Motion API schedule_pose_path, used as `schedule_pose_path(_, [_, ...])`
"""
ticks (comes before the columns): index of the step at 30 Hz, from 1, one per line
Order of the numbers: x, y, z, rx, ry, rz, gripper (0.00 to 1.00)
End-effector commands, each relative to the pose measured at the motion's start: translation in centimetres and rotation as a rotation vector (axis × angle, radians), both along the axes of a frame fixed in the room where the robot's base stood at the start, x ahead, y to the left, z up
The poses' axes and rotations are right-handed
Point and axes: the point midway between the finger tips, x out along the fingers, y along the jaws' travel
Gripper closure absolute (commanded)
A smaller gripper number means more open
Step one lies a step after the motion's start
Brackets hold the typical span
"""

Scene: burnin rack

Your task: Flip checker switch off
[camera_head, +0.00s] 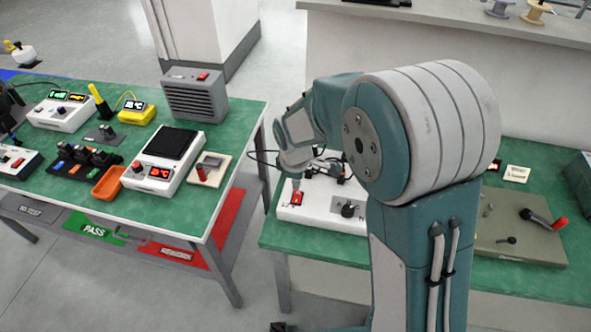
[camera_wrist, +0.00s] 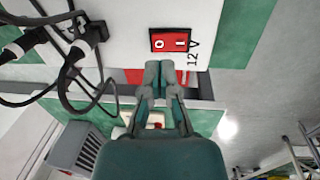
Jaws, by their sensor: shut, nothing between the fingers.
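The checker is a white box (camera_head: 322,212) on the green bench at the centre, partly hidden by my arm. Its red rocker switch (camera_head: 297,198) sits at the box's left end. In the wrist view the switch (camera_wrist: 170,40) has a black frame, O and I marks, and "12 V" printed beside it. I cannot tell which side is pressed in. My gripper (camera_wrist: 159,68) is shut and empty, with its fingertips just below the switch in the picture; a small gap shows between them. In the head view my gripper (camera_head: 296,184) is just above the switch, partly hidden.
Black cables with plugs (camera_wrist: 75,50) lie left of the switch in the wrist view. A dark knob (camera_head: 348,209) is on the box's front. A grey-green panel with a red-handled lever (camera_head: 545,220) stands right. The left bench holds several instruments and a grey heater-like box (camera_head: 195,95).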

Motion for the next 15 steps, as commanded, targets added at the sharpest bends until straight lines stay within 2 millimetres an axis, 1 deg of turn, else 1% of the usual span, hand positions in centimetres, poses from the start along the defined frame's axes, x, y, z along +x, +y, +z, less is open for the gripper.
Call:
schedule_pose_path(1, [0.1,0.0,-0.9,-0.001,0.002,0.000,1.00])
schedule_pose_path(3, [0.2,-0.1,-1.9,-0.001,0.002,0.000,1.00])
schedule_pose_path(6, [0.3,-0.1,-2.8,-0.001,0.001,0.000,1.00])
schedule_pose_path(9, [0.4,-0.1,-3.3,0.000,-0.001,0.000,1.00])
schedule_pose_path(15, [0.4,-0.1,-3.4,0.000,-0.002,0.001,1.00])
